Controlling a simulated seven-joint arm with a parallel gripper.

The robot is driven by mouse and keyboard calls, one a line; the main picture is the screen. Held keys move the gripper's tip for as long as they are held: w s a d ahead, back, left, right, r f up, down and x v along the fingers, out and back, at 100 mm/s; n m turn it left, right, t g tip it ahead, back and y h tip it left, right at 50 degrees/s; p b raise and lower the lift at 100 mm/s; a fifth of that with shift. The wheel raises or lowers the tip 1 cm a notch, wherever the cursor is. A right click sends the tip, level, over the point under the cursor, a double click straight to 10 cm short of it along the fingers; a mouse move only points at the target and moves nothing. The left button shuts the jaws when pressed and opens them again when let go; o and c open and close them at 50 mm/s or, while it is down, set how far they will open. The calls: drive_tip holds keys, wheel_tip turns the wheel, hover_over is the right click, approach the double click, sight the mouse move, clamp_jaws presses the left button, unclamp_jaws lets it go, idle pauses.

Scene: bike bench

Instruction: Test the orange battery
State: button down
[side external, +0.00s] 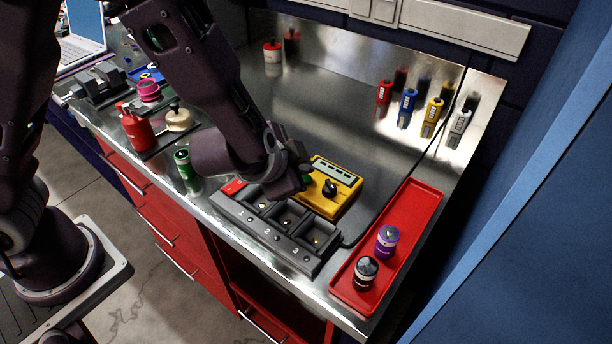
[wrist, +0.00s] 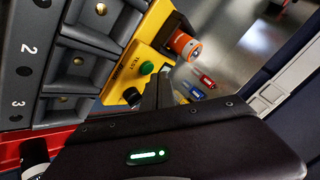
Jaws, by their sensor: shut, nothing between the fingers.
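The orange battery (wrist: 186,46) stands at one end of the yellow tester (wrist: 155,50) in the wrist view; I cannot tell how deep it sits. My arm hides it in the side view. The tester (side external: 345,178) has a black knob (side external: 329,188) and a small display row. Its green button (wrist: 147,68), beside the word TEST, shows in the wrist view. My gripper (wrist: 160,90) is shut and empty, its fingertips close to the button and knob. I cannot tell whether they touch. In the side view my gripper (side external: 303,178) is between the tester and the grey bay block (side external: 268,228).
The bay block's numbered bays look empty. A red tray (side external: 414,215) holds a purple battery (side external: 387,241) and a black one (side external: 366,272). A green battery (side external: 184,165) stands left of the block. Several small coloured items, one blue (side external: 407,108), stand at the back right.

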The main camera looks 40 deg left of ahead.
idle(0.3)
drive_tip(key=shift+f, duration=0.45)
idle(0.3)
drive_tip(key=shift+r, duration=0.5)
wheel_tip(320, 180, up, 6)
idle(0.4)
idle(0.3)
